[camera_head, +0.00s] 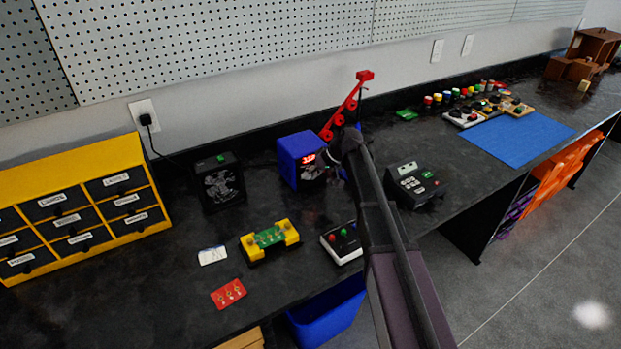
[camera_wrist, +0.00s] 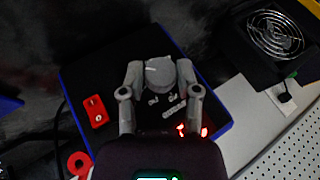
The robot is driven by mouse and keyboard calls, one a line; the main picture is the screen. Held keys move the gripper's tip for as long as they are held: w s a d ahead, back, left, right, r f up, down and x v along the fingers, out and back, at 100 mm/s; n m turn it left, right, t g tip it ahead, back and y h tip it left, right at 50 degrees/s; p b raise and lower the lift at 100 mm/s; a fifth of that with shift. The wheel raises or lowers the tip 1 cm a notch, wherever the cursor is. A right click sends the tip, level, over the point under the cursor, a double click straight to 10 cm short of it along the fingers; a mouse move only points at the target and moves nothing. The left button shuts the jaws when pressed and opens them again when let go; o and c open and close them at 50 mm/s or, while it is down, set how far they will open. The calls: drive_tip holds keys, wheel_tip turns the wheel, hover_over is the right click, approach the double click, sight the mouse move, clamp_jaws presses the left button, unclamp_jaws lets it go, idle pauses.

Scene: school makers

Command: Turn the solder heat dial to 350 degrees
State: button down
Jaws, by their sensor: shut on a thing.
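The solder station is a blue box (camera_head: 289,163) on the black bench, with a red lit display (camera_head: 308,158) on its dark front. In the wrist view, its blue edge (camera_wrist: 218,143) frames the dark front panel. The heat dial (camera_wrist: 160,72) is a grey round knob with a pale pointer line. My gripper (camera_wrist: 160,76) is shut on the dial, one finger at each side. In the head view my arm covers the dial and most of the gripper. The display digits are too blurred to read surely, and part of the display is hidden in the wrist view.
A red soldering iron stand (camera_head: 345,112) rises right behind the station. A black fan box (camera_head: 221,183) stands to its left, and a black keypad device (camera_head: 414,184) to its right. A yellow and green clamp (camera_head: 269,239) lies in front. A blue mat (camera_head: 519,138) lies farther right.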

drive_tip(key=shift+y, duration=0.3)
drive_tip(key=shift+c, duration=1.7)
unclamp_jaws()
drive_tip(key=shift+r+h+p, duration=0.1)
drive_tip(key=shift+h+p, duration=0.3)
